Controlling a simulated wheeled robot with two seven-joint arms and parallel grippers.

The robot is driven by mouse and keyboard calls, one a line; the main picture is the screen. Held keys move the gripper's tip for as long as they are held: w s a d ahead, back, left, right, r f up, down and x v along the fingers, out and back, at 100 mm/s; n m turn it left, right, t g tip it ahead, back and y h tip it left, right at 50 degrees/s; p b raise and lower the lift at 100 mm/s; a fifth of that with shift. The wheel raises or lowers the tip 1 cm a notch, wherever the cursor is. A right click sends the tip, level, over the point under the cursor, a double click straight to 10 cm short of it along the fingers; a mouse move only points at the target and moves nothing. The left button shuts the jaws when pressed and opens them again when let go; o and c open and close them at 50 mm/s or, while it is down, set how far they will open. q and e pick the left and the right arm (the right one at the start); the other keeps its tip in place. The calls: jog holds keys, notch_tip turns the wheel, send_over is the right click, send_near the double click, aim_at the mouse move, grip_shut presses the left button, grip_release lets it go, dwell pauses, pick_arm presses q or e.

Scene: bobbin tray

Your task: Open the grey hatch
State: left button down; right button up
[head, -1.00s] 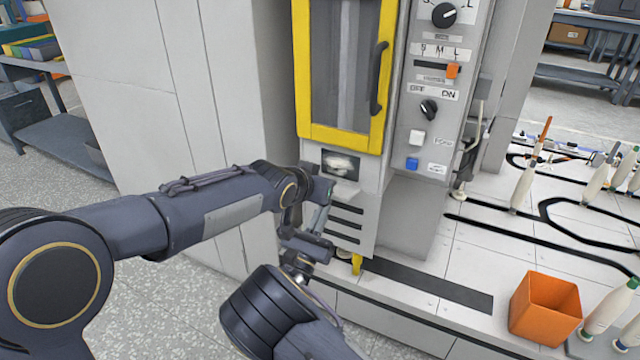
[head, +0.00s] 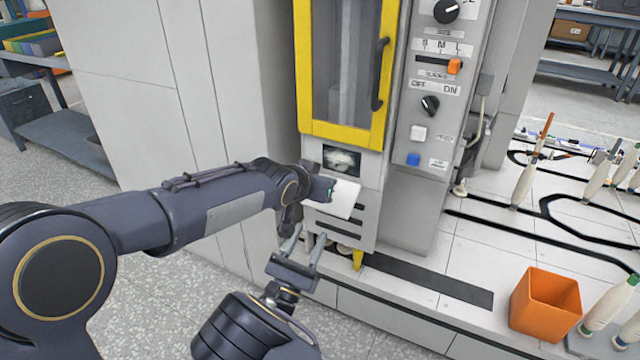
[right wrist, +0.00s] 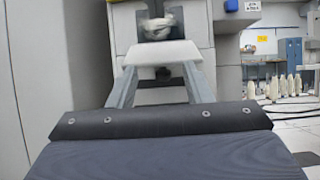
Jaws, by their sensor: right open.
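The grey hatch (head: 345,199) is a small pale flap low on the machine, below a small dark window. It sticks out from the machine's front, and in the right wrist view the flap (right wrist: 163,53) shows nearly edge-on. My right gripper (head: 309,238) is open, below and in front of the flap. In the right wrist view the right gripper's fingers (right wrist: 160,70) reach toward the flap with nothing clearly held; contact cannot be told. My left forearm crosses in front of the machine, and its gripper's fingers do not show.
The yellow-framed door (head: 350,136) with a dark handle is above the hatch. A control panel (head: 432,120) with knobs stands to its right. An orange bin (head: 546,305) and white bobbins (head: 607,305) stand on the tiled bench at right.

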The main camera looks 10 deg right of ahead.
jog(key=s+d+f+m+g+h, duration=0.1)
jog(key=s+d+m+g, duration=0.45)
jog(key=d+g, duration=0.3)
jog(key=s+d+m+g+h, duration=0.1)
jog(key=s+d+m+g, duration=0.3)
jog(key=d+m+g, duration=0.4)
jog(key=s+d+f+m+g+y, duration=0.1)
jog(key=s+d+m+g+y, duration=0.5)
jog(key=s, duration=0.3)
pick_arm(q)
jog(key=p, duration=0.2)
jog(key=r+g+p, duration=0.1)
jog(key=p, duration=0.2)
jog(key=shift+w+d+r+y, duration=0.2)
jog(key=shift+w+d+y, duration=0.1)
jog(key=shift+w, duration=0.1)
pick_arm(e)
jog(key=s+a+r+m+t+y, duration=0.6)
jog(key=s+r+m+t+y, duration=0.2)
jog(key=s+r+m+y, duration=0.3)
jog(key=shift+s+r+y, duration=0.55)
jog(key=shift+s+y, duration=0.25)
jog(key=shift+y, duration=0.3)
